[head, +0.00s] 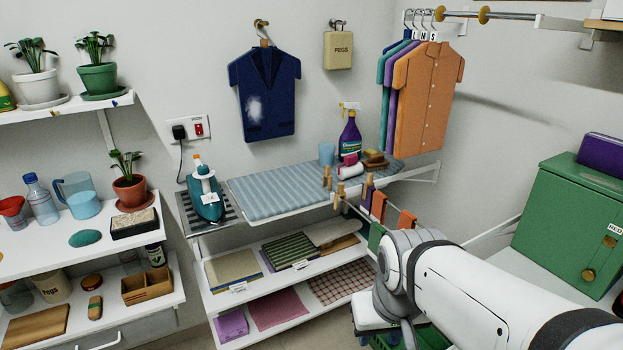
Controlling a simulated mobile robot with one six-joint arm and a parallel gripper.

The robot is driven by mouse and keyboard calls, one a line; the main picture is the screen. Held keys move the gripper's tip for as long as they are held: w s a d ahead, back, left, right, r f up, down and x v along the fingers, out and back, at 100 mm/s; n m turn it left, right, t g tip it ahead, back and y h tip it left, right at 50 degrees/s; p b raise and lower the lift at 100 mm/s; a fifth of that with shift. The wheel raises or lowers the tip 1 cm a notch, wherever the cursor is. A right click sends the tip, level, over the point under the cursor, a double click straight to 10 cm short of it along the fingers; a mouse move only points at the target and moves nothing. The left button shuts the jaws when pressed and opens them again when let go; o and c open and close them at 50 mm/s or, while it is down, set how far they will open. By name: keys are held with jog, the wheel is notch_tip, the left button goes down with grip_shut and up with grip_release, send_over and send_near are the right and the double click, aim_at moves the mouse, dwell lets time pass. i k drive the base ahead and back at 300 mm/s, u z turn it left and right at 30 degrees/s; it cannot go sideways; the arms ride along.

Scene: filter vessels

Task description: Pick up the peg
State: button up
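Several wooden clothes pegs stand on a line or rail in front of the ironing board. One peg (327,178) is at the left, another peg (340,195) is just right of it, and a third peg (369,181) is further right by small hanging cloths. I cannot tell which of them is the task's peg. A beige bag marked PEGS (338,50) hangs on the back wall. A tub marked Pegs (52,287) stands on the lower left shelf. My white arm comes in from the lower right and bends downward; my gripper is not visible.
The striped ironing board (265,192) holds a spray bottle (349,133) and a blue cup (326,153). A teal iron (206,200) stands on a rack to its left. Shirts (428,95) hang at the right. A green cabinet (565,225) is at far right.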

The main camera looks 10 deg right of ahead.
aim_at(341, 186)
jog(key=u, duration=0.3)
jog(key=i, duration=1.3)
jog(key=u, duration=0.3)
